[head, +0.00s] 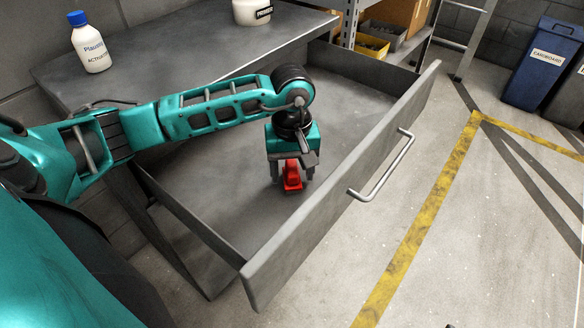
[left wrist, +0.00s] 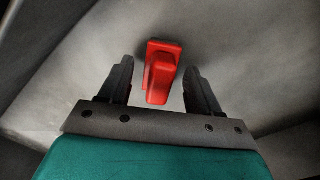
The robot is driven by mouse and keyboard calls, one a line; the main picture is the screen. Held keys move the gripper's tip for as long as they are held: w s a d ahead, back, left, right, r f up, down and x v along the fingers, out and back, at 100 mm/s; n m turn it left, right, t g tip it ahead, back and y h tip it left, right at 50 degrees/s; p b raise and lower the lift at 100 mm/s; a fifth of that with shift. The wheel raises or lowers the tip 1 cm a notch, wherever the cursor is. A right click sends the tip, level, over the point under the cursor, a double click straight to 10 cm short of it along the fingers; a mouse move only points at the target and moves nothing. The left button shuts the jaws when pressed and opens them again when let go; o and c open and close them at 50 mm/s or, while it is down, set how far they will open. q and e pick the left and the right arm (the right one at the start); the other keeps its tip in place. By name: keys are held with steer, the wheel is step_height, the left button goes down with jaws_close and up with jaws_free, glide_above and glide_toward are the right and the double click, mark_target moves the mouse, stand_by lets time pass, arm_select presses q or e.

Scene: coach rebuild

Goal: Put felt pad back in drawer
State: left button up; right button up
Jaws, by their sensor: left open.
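The drawer (head: 345,205) is pulled well out of the grey workbench, with its bar handle on the front. A small red object (head: 292,178), which looks like the felt pad with a raised grip, is inside the drawer over its grey floor. My left gripper (head: 291,176) points down into the drawer at the red object. In the left wrist view the red object (left wrist: 158,78) stands between the two open fingers (left wrist: 160,85), with a gap on each side. Whether it rests on the floor is hard to tell. My right gripper is out of view.
A white bottle with a blue cap (head: 90,45) and a labelled white tub (head: 252,11) stand on the workbench top (head: 190,55). Shelving with a yellow bin (head: 372,47) is behind the drawer. The floor beside the drawer is clear.

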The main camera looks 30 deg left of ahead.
mark_target(292, 167)
arm_select(q)
steer(key=shift+r, duration=0.2)
step_height(292, 167, up, 12)
steer(key=p, duration=0.1)
steer(key=shift+p, duration=0.4)
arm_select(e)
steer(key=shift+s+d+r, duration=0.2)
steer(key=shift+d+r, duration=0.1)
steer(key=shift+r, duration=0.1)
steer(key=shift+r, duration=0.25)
